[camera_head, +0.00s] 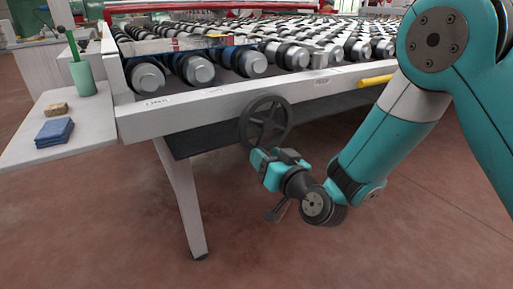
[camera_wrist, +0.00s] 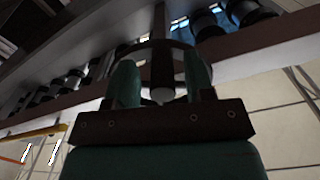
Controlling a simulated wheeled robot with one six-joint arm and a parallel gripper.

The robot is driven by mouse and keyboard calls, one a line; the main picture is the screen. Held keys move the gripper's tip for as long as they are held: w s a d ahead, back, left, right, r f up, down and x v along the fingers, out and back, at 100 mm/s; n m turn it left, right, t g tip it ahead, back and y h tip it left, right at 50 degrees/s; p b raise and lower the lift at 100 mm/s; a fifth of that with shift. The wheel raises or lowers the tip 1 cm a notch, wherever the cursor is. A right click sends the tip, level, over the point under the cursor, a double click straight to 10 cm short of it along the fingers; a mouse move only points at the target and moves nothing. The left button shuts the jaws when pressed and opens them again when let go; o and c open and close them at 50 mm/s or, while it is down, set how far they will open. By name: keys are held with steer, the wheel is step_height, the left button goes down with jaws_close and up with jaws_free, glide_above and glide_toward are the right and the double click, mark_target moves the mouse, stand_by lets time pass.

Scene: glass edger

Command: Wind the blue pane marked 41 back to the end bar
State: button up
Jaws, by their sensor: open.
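A dark handwheel (camera_head: 266,122) stands on the front side of the roller table. My gripper (camera_head: 262,156) is at the wheel's lower rim, below its hub. In the wrist view my gripper (camera_wrist: 161,75) has its two fingers apart, with part of the wheel (camera_wrist: 161,45) showing between and beyond them; I cannot tell whether they touch it. A bluish pane (camera_wrist: 240,13) shows between rollers from below. In the head view only a thin blue part shows near the left rollers. I cannot read a 41 or clearly make out the end bar.
Rollers (camera_head: 252,63) fill the table top. A white side shelf (camera_head: 90,130) at left holds a green cup (camera_head: 83,78), a blue stack (camera_head: 54,132) and a brown block (camera_head: 56,108). A yellow bar (camera_head: 375,81) is right of the wheel. A table leg (camera_head: 183,200) stands left of my gripper; the floor around is clear.

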steer(key=shift+a, duration=0.15)
jaws_close()
steer(key=shift+f+b, duration=0.2)
steer(key=shift+b, duration=0.25)
